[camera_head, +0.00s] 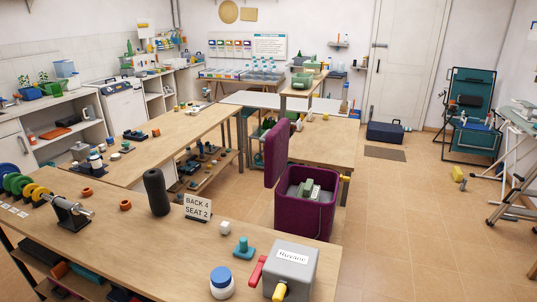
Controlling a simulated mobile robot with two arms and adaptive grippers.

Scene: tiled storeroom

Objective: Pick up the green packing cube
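I cannot clearly make out a green packing cube. A purple open-topped container (289,215) with its lid panel (277,153) raised stands beyond the near table, and a muted green item (304,187) lies inside it among grey ones. Green box-like items (302,80) sit on a raised stand at the back; they are too small to identify. A small teal piece (243,247) with a knob stands on the near table. Neither of my grippers is in view.
The near wooden table (130,235) holds a grey box with a red lever (290,268), a white jar with a blue lid (221,282), a dark cylinder (156,192) and a sign (198,207). The tiled floor (405,215) at right is mostly clear.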

